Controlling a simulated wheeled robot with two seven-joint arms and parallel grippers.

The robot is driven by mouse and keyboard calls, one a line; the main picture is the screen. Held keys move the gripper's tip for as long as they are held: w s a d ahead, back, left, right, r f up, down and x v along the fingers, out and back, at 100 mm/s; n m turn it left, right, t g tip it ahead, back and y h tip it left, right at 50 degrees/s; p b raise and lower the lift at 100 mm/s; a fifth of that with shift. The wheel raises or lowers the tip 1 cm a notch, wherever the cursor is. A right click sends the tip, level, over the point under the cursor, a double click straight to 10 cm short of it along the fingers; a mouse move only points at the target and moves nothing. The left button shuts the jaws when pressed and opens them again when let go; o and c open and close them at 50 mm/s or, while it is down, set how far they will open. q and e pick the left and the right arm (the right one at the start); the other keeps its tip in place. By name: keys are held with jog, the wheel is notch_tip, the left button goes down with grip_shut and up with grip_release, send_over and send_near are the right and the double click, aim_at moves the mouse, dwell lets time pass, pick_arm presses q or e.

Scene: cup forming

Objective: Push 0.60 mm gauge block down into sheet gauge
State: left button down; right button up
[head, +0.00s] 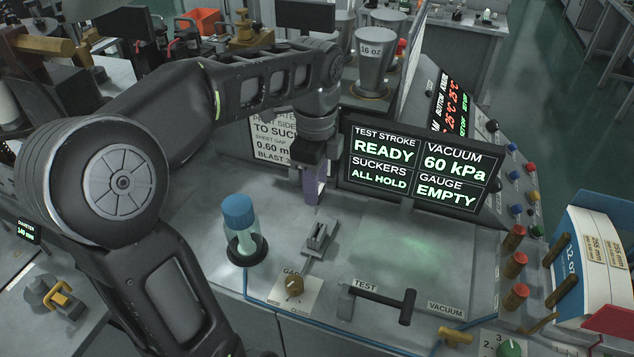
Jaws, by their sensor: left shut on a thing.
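My left arm comes in from the left and reaches over the bench, its gripper (312,178) pointing down in front of the screen's left edge. It is shut on a narrow purple piece, which I take for the 0.60 mm gauge block (315,190); no marking on it is readable. Its lower end hangs above and behind the small grey metal fixture that looks like the sheet gauge (319,238), apart from it in the picture. The screen (412,170) reads "GAUGE EMPTY". My right gripper is not in view.
A blue-capped bottle (239,228) stands in a dark ring left of the gauge. A brass knob (294,286) and a black TEST handle (382,300) are in front. Red-topped brass posts (514,265) stand at right. The bench right of the gauge is clear.

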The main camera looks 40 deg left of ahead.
pick_arm(q)
jog(key=shift+f+b, duration=1.8)
jog(key=shift+f, duration=0.95)
jog(key=shift+p, duration=0.3)
jog(key=shift+f+b, duration=1.65)
jog(key=shift+f, duration=0.6)
jog(key=c, duration=0.9)
grip_release()
jog(key=shift+c, duration=0.2)
